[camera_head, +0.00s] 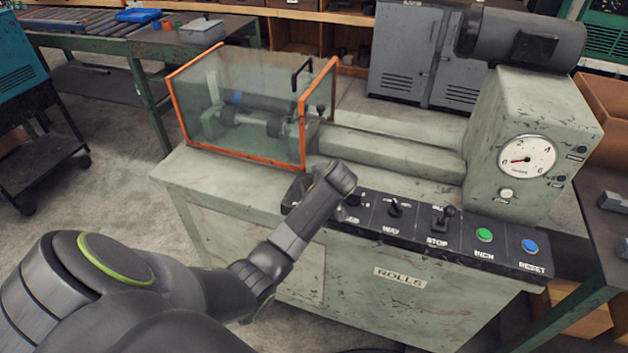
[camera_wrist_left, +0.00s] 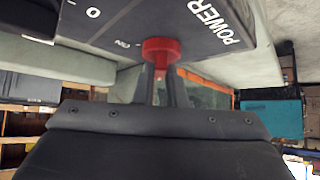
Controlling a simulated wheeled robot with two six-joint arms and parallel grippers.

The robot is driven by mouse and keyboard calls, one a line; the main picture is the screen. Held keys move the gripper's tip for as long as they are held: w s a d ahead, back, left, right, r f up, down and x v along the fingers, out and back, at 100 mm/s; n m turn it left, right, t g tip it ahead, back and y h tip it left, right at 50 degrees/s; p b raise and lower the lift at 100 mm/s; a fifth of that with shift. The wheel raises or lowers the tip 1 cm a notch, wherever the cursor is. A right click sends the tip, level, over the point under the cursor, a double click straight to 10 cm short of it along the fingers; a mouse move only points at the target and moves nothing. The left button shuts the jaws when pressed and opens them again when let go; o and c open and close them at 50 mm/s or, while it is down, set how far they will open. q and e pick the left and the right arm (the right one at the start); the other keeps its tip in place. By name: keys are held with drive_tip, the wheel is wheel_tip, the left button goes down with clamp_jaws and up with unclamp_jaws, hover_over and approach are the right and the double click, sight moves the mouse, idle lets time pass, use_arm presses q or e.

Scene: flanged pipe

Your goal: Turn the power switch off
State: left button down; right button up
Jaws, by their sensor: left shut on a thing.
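The red power switch knob (camera_wrist_left: 160,50) is in the left wrist view, on the dark panel beside the word POWER. My left gripper (camera_wrist_left: 160,78) is shut on this knob, with a finger on each side of it. In the head view my left arm reaches the left end of the control panel (camera_head: 466,247). The arm hides the knob and my fingertips there. Marks like "O" and "ON" show on the panel near the knob, but I cannot tell which one it points to. My right gripper is in neither view.
The panel also carries black levers (camera_head: 394,207) and (camera_head: 444,215), a green button (camera_head: 484,235) and a blue button (camera_head: 530,246). An orange-framed clear guard (camera_head: 240,150) stands behind the panel's left part. A dial gauge (camera_head: 527,157) is at the right.

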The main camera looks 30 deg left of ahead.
use_arm(q)
drive_tip(key=shift+n+g, duration=0.3)
drive_tip(key=shift+n, duration=0.2)
drive_tip(key=c, duration=1.5)
unclamp_jaws()
drive_tip(key=v, duration=0.8)
drive_tip(key=b+v, duration=0.1)
drive_tip(key=v, duration=0.8)
drive_tip(key=shift+d, duration=0.35)
drive_tip(key=shift+f, duration=0.15)
